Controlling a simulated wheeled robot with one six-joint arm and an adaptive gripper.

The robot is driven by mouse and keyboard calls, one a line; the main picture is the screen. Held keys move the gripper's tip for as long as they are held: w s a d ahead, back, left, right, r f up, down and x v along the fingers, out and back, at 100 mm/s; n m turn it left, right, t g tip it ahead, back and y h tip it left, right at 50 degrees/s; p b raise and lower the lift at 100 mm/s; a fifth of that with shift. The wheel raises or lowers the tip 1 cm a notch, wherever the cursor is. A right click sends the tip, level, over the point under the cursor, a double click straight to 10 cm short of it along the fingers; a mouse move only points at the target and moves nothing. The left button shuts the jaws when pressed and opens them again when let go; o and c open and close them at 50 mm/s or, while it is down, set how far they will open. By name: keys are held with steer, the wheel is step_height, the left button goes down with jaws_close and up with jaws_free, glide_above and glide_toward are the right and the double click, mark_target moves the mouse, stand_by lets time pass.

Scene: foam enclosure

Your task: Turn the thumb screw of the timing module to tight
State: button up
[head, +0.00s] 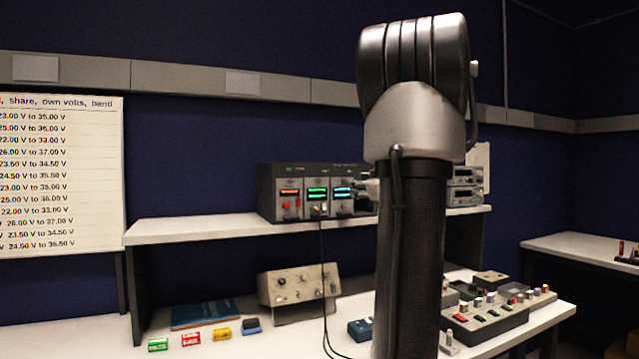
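A dark instrument rack (267,192) stands on the raised shelf, left of my arm. It holds modules side by side: one with a red display (289,193), one with a green display (317,194), and one with a cyan display (342,193). Small knobs or screws show low on their fronts. The labels are too small to read, so I cannot tell which is the timing module or how its thumb screw stands. A pale grey part, seemingly of my gripper (369,187), shows at the rack's right end. My arm hides the rest, including the fingertips.
Black cables (321,260) hang from the rack to the bench. A beige knobbed box (299,285) stands below the raised shelf (200,226). Several small coloured blocks and a blue book (203,313) lie at left. A grey tray of parts (487,325) is at right.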

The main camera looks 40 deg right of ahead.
mark_target(344, 181)
steer(key=w+d+n, duration=0.2)
steer(key=w+n, duration=0.1)
steer(key=w, duration=0.4)
steer(key=shift+w+r+h, duration=0.3)
steer(key=shift+w, duration=0.1)
jaws_close()
